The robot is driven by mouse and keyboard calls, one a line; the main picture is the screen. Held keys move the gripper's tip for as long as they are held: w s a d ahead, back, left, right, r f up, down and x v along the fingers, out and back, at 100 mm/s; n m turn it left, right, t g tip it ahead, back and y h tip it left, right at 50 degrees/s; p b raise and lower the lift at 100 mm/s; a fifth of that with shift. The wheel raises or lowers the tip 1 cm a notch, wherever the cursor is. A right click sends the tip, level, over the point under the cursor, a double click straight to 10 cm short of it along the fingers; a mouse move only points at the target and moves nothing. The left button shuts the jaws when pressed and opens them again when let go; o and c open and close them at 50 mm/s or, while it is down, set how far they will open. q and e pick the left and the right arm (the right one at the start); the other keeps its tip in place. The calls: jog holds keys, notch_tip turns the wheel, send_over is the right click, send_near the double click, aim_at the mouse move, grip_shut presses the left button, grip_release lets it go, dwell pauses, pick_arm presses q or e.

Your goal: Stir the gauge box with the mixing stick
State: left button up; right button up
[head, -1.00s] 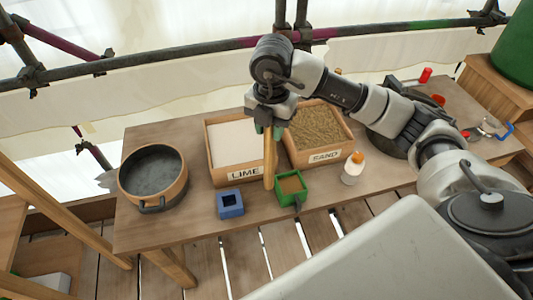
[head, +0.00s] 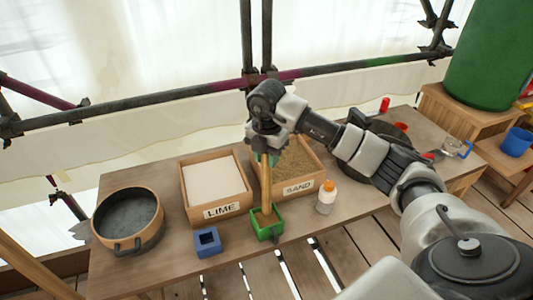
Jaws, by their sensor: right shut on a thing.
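The gauge box, a small green open box with a handle (head: 275,233), stands near the table's front edge, with brownish stuff inside. The mixing stick (head: 266,187), a pale wooden rod, stands upright with its lower end inside the green box. My right gripper (head: 267,158) is shut on the stick's upper part, above the box. The stick's tip is hidden in the box. My left gripper is not in view.
A tray labelled LIME (head: 213,186) and a tray labelled SAND (head: 297,160) stand behind the box. A round black pan (head: 128,219) sits at the left.

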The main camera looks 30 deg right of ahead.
aim_at(266, 177)
notch_tip(266, 177, down, 8)
jog(key=b, duration=0.4)
jog(key=shift+a+r, duration=0.1)
jog(key=shift+a, duration=0.05)
